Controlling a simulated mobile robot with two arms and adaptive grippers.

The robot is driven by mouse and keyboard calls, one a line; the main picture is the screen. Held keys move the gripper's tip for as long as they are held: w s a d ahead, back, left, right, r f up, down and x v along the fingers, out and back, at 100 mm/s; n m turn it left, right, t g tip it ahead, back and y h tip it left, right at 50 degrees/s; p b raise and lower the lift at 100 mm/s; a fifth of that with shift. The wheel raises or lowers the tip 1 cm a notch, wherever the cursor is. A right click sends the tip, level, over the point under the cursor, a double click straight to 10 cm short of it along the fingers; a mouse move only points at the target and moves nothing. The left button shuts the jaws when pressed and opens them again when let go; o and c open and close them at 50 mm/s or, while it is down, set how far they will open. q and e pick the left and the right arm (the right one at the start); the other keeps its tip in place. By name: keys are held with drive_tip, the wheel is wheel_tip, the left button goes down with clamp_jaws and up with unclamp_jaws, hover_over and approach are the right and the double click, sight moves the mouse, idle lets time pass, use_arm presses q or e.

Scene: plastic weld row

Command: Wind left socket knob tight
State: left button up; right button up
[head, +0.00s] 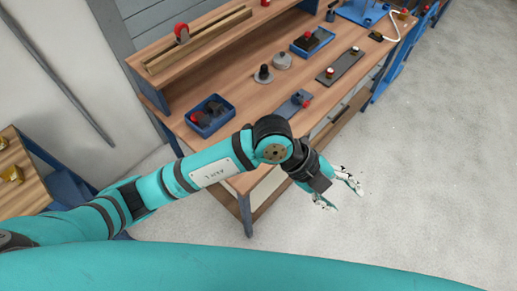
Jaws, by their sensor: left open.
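Several small knobs stand on the wooden bench (232,85); I cannot tell which is the left socket knob. A dark plate (342,66) carries a red knob (329,72) at its near end and a dark knob (354,50) at its far end. My left gripper (341,196) is open and empty, out over the floor in front of the bench edge, apart from all knobs. My right gripper is out of view.
A blue tray (228,124) with dark parts and another blue tray (312,49) sit on the bench. A black knob-like piece (263,74) and a grey disc (282,61) stand between them. A raised shelf (205,35) runs behind. The floor (430,160) at right is clear.

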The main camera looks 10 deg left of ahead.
use_arm(q)
drive_tip(key=w+a+f+n+t+y, duration=0.1)
drive_tip(key=w+a+n+t+y, duration=0.2)
drive_tip(key=w+a+y, duration=0.45)
drive_tip(key=w+a+f+n+t+y, duration=0.1)
drive_tip(key=w+a+n+t+y, duration=0.2)
drive_tip(key=a, duration=0.7)
drive_tip(key=shift+m+y, duration=0.25)
drive_tip(key=shift+m, duration=0.25)
drive_tip(key=p+x, duration=0.1)
drive_tip(key=x, duration=0.4)
drive_tip(key=w+p+x, duration=0.1)
drive_tip(key=x, duration=0.4)
drive_tip(key=p+x, duration=0.1)
drive_tip(key=x, duration=0.5)
drive_tip(key=shift+w+d+r+p, duration=0.2)
drive_tip(key=shift+w+d+p, duration=0.1)
drive_tip(key=shift+w+p, duration=0.05)
drive_tip(key=shift+w+a+f, duration=0.1)
drive_tip(key=shift+w+f, duration=0.15)
drive_tip(key=shift+f, duration=0.4)
